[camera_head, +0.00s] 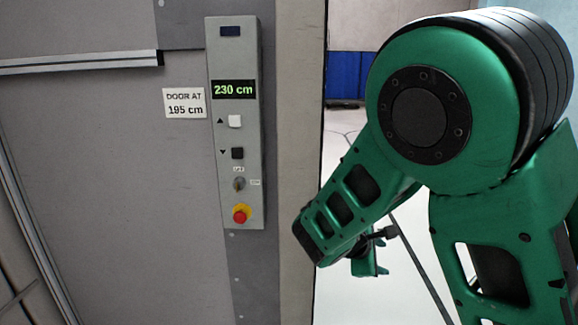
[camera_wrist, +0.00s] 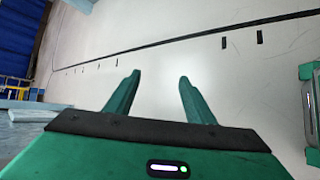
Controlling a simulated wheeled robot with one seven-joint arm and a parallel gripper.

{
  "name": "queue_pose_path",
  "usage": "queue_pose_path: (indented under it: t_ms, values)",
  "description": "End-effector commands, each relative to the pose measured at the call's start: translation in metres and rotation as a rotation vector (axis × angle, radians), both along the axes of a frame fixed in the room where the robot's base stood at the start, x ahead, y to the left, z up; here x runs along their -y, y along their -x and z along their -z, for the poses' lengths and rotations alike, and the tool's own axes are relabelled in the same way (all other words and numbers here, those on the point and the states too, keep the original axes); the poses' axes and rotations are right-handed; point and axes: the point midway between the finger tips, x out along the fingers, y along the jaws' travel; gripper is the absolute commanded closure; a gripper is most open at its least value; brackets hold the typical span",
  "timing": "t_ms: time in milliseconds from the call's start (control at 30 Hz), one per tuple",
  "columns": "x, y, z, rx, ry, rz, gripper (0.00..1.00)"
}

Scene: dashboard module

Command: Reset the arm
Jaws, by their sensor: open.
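My green arm fills the right of the head view, folded, with its lower link angled down to the left. My gripper (camera_head: 370,262) is partly hidden behind that link, in front of the pale floor and right of the panel's wall edge. In the wrist view my gripper (camera_wrist: 156,92) has its two green fingers spread apart. Nothing is between them, and they point over a pale floor. The control panel (camera_head: 237,195) is on the grey wall left of my arm, apart from it.
The panel has a display (camera_head: 234,89) reading 230 cm, a white button (camera_head: 235,121), a black button (camera_head: 237,153), a key switch (camera_head: 239,184) and a red stop button (camera_head: 239,216). A label (camera_head: 184,103) reads "DOOR AT 195 cm". The pale floor (camera_wrist: 240,75) ahead of the fingers is clear.

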Motion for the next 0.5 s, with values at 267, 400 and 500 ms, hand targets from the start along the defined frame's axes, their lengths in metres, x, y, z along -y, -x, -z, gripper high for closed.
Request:
queue_pose_path:
  t_ms: [267, 400, 500]
  values:
    - [0.090, 0.060, 0.000, -0.004, -0.294, 0.415, 0.51]
    - [0.121, 0.096, -0.005, 0.007, -0.424, 0.615, 0.51]
    - [0.138, 0.123, -0.009, 0.020, -0.511, 0.754, 0.51]
